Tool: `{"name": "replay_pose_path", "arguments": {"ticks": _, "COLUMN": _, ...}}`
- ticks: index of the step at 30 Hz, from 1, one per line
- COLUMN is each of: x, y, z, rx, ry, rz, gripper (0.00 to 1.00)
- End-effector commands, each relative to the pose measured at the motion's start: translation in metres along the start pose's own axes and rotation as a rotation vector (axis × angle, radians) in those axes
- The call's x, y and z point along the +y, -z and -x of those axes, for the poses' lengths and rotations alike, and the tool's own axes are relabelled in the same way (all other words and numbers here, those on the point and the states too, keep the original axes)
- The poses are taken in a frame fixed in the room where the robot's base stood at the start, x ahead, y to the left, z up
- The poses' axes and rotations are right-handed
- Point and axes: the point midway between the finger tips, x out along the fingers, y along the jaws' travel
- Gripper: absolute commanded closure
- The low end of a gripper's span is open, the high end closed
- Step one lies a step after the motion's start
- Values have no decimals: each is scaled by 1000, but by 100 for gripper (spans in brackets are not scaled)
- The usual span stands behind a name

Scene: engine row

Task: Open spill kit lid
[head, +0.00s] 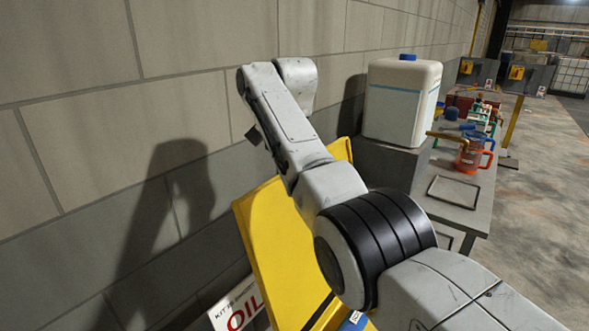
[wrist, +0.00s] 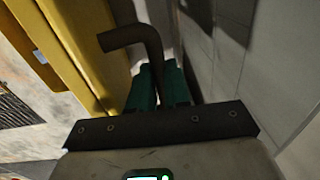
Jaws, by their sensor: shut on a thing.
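The spill kit's yellow lid (head: 272,235) stands tilted in the lower middle of the head view, partly hidden behind my arm. The yellow surface also fills the upper left of the wrist view (wrist: 75,45). A dark bent handle bar (wrist: 130,35) runs beside the yellow panel and down between my teal fingertips. My gripper (wrist: 158,88) is shut on this handle. My gripper cannot be made out in the head view. How the handle joins the lid is not clear.
A block wall (head: 100,120) runs close along the left. A white sign reading OIL (head: 240,308) is below the lid. A white jug (head: 402,105) with a blue cap stands behind. An orange jug (head: 470,158) and tools sit on a grey bench (head: 450,205). Open floor lies right.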

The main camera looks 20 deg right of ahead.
Motion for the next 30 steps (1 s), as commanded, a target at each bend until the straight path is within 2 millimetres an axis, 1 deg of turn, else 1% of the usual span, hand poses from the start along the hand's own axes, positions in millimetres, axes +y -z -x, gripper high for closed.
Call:
{"name": "replay_pose_path", "arguments": {"ticks": 1, "x": 0, "y": -4, "z": -8, "rx": -12, "ry": -10, "rz": 7, "gripper": 100}}
{"name": "replay_pose_path", "arguments": {"ticks": 9, "x": -1, "y": -4, "z": -8, "rx": -11, "ry": -7, "rz": 7, "gripper": 100}}
{"name": "replay_pose_path", "arguments": {"ticks": 10, "x": -1, "y": -4, "z": -8, "rx": -10, "ry": -7, "rz": 7, "gripper": 82}}
{"name": "replay_pose_path", "arguments": {"ticks": 18, "x": -1, "y": -2, "z": -5, "rx": -6, "ry": -3, "rz": 4, "gripper": 58}}
{"name": "replay_pose_path", "arguments": {"ticks": 26, "x": -1, "y": -1, "z": -1, "rx": -2, "ry": 0, "rz": 1, "gripper": 58}}
{"name": "replay_pose_path", "arguments": {"ticks": 30, "x": -1, "y": -1, "z": 11, "rx": 0, "ry": 2, "rz": 1, "gripper": 58}}
